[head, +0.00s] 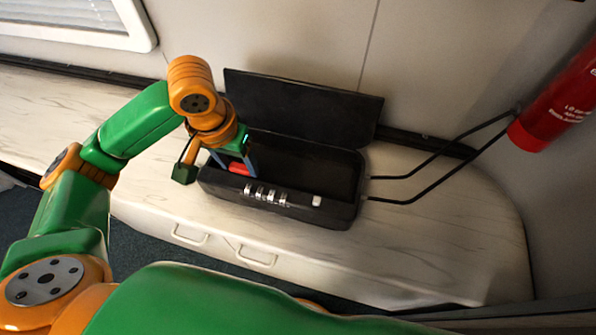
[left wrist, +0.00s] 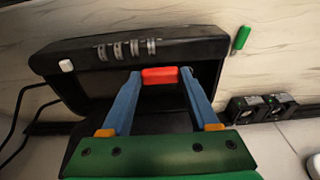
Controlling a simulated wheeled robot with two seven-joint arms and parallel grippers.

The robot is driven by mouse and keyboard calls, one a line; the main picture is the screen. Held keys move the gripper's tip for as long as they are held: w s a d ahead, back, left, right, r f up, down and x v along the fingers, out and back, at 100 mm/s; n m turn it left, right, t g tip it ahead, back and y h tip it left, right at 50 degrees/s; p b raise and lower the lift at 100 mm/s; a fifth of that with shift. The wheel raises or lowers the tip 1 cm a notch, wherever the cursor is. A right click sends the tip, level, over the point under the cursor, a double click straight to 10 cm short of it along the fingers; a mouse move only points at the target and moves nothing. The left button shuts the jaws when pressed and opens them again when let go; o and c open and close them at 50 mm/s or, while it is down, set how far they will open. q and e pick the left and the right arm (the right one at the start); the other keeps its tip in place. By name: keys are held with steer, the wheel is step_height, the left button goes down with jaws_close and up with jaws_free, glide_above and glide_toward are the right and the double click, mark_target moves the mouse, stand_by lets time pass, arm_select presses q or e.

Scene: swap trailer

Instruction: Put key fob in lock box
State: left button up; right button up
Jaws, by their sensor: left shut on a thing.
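The black lock box (head: 290,212) stands open on the pale counter, its lid tilted up at the back. It has number dials and a white button on its front wall. My left gripper (head: 243,168) reaches into the left part of the box opening, shut on a small red key fob (head: 239,170). In the left wrist view the key fob (left wrist: 160,76) sits between the blue fingertips, just inside the box's front wall (left wrist: 115,50). I cannot tell whether it touches the box floor. My right gripper is not in view.
Black cables or rods (head: 430,175) run right of the box towards a red extinguisher (head: 560,105) on the wall. A small green object (left wrist: 241,38) and black socket-like units (left wrist: 262,108) show beside the box in the left wrist view. The counter (head: 440,240) front right is clear.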

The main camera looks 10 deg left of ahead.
arm_select(q)
steer(key=w+d+f, duration=0.3)
steer(key=w+d, duration=0.1)
steer(key=w, duration=0.1)
steer(key=b, duration=0.1)
glide_above(287, 173)
steer(key=s, duration=0.1)
step_height(287, 173, down, 5)
steer(key=shift+a+r, duration=0.1)
steer(key=shift+w+f, duration=0.15)
steer(key=shift+f, duration=0.85)
steer(key=shift+w+f, duration=0.1)
steer(key=shift+f, duration=0.85)
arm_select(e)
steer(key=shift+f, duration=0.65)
arm_select(q)
steer(key=shift+f, duration=0.1)
steer(key=o, duration=1.3)
